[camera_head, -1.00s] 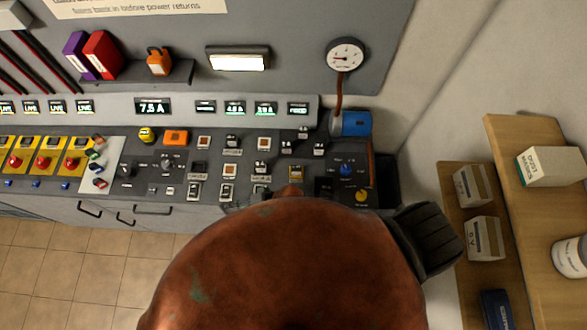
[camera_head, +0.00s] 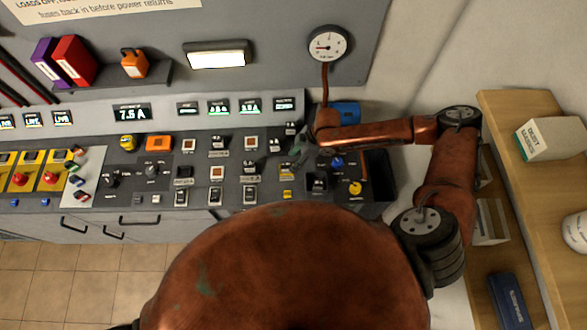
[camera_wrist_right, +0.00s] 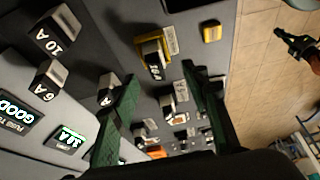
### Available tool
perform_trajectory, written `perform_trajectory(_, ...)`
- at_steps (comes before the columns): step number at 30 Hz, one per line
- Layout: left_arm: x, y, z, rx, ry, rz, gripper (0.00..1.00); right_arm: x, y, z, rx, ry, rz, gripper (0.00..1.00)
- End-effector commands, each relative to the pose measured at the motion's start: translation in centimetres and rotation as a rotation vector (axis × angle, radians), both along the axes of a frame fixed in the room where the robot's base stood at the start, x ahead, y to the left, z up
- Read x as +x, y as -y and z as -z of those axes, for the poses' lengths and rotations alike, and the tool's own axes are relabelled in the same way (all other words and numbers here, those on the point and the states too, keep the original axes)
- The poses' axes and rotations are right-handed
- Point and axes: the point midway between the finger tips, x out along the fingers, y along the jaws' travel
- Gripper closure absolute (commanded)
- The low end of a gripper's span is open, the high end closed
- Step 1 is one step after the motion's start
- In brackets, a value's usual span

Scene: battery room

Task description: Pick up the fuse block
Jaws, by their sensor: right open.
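Several black fuse blocks with white ratings sit on the grey panel; I cannot tell for certain which one is meant. In the right wrist view a fuse block in a yellow frame (camera_wrist_right: 152,60) lies just beyond my green fingertips; in the head view its yellow frame (camera_head: 286,169) is small and partly hidden. My right gripper (camera_head: 299,152) is low over the panel's right part, open; its two fingers (camera_wrist_right: 160,78) are spread with nothing held. What looks like my left gripper (camera_wrist_right: 298,44) shows over the floor in the wrist view; its opening is unclear.
A yellow knob (camera_head: 355,188) and blue box (camera_head: 346,112) are near my right arm. A wooden shelf (camera_head: 500,125) with boxes stands at the right.

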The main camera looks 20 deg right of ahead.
Motion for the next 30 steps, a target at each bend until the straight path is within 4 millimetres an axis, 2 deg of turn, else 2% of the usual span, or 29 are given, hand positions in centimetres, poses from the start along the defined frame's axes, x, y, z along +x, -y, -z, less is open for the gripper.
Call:
perform_trajectory(4, -0.2, 0.1, 0.0, -0.001, -0.002, -0.001, 1.0, -0.1, 0.5, 0.8, -0.015, -0.004, -0.019, 0.58)
perform_trajectory(21, -0.7, -0.1, -1.7, 0.001, -0.008, -0.002, 1.0, 1.7, -2.8, 6.3, -0.013, -0.002, -0.015, 0.58)
perform_trajectory(30, -0.7, -0.2, -1.7, 0.003, -0.007, -0.001, 1.0, 1.7, -2.9, 6.7, -0.013, -0.002, -0.015, 0.59)
